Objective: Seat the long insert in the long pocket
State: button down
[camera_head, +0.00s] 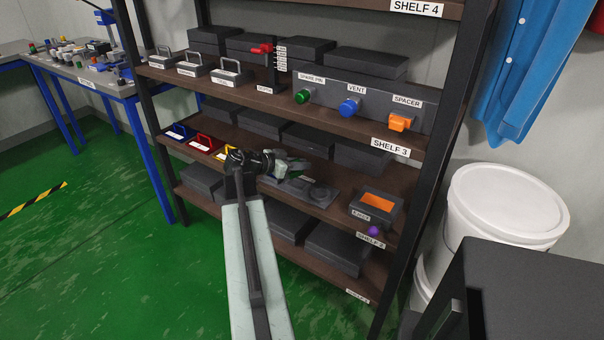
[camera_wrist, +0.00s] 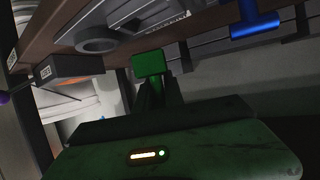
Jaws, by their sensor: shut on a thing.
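My gripper (camera_wrist: 152,88) is shut on a green block (camera_wrist: 149,63), seen between its dark fingers in the wrist view. I cannot tell from its shape whether this is the long insert. In the head view my gripper (camera_head: 290,168) is in front of the second shelf, and the held block is not clear there. A dark plate with a round ring (camera_head: 320,193) lies on that shelf, right of my gripper. The ring (camera_wrist: 97,39) also shows in the wrist view, up and left of the green block. The block looks apart from the plate. No long pocket can be made out clearly.
A dark box with an orange inside (camera_head: 376,202) stands right of the plate, with a purple ball (camera_head: 374,230) below it. Red (camera_head: 204,143) and blue (camera_head: 178,132) handled pieces are at the left. The shelf above carries a green knob (camera_head: 303,96) and a blue knob (camera_head: 349,106).

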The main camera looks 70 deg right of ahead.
aim_at(303, 180)
jog(key=shift+d, duration=0.25)
jog(key=shift+s+d+f, duration=0.1)
jog(key=shift+d, duration=0.5)
jog(key=f+b, duration=0.1)
jog(key=b, duration=0.1)
jog(key=f+b, duration=0.2)
jog(key=shift+s+a+f, duration=0.1)
jog(key=shift+s+f, duration=0.1)
jog(key=shift+f, duration=0.2)
jog(key=shift+w+a+r, duration=0.1)
jog(key=shift+w+r, duration=0.1)
jog(key=shift+f, duration=0.4)
jog(key=c, duration=1.4)
grip_release()
jog(key=shift+c, duration=0.2)
jog(key=shift+r, duration=0.1)
